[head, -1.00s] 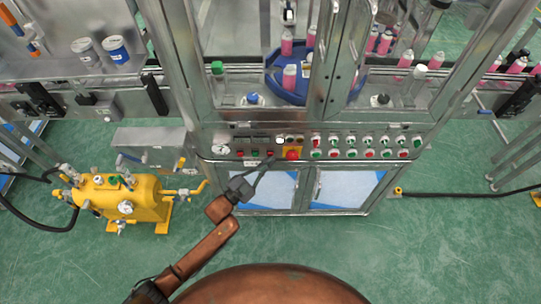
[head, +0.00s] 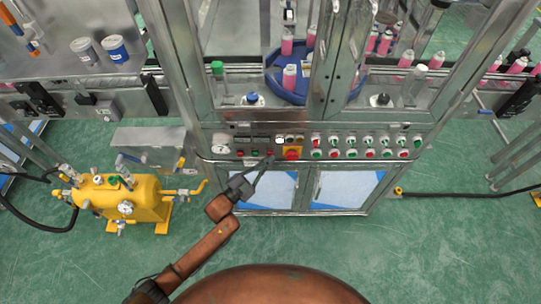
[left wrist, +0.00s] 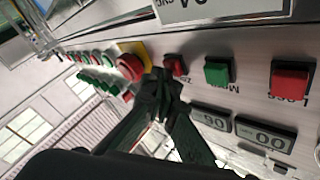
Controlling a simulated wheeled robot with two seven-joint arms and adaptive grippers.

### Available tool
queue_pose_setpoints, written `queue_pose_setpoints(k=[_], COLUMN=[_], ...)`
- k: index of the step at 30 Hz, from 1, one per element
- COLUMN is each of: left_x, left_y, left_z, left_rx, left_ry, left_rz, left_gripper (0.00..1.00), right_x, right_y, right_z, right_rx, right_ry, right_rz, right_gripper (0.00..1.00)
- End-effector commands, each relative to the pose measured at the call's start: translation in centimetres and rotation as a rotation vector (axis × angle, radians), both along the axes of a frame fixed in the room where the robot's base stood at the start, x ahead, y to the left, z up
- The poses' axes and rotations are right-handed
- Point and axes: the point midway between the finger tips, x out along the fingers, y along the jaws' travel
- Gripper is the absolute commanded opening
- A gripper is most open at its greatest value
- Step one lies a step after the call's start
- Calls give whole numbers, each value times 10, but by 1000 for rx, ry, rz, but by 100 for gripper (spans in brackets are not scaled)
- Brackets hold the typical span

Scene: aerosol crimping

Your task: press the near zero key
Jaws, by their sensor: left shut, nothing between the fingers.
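The control panel of the steel machine has a row of small keys at its left. In the left wrist view a red key (left wrist: 175,65), with a partly hidden label that seems to start with Z, sits right beside my left gripper's fingertips (left wrist: 160,82). A green key (left wrist: 217,70) and another red key (left wrist: 292,79) lie further right. In the head view my left gripper (head: 268,160) is shut and empty, its tips at the panel just below the red key (head: 270,153). I cannot tell whether the tips touch the key. My right gripper is not in view.
A red mushroom button (head: 292,155) on a yellow plate is close to the right of the fingertips; it also shows in the left wrist view (left wrist: 130,66). Several red and green buttons (head: 350,154) continue right. A yellow tank (head: 122,200) stands at left on the green floor.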

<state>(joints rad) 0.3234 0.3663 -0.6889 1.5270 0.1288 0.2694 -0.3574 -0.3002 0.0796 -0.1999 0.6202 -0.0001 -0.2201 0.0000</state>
Motion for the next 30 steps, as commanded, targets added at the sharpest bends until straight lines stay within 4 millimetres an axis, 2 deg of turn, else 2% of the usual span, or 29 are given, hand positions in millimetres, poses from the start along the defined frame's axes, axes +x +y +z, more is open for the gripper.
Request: queue_pose_setpoints(k=[9,20,30], left_x=[-14,-17,-47], left_y=[0,0,1], left_z=[1,0,1], left_rx=[0,0,0], left_ry=[1,1,2], left_rz=[0,0,1], left_gripper=[0,0,0], right_x=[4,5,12], right_y=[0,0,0], right_z=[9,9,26], right_rx=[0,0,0], right_ry=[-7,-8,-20], right_rz=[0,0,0], right_gripper=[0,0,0])
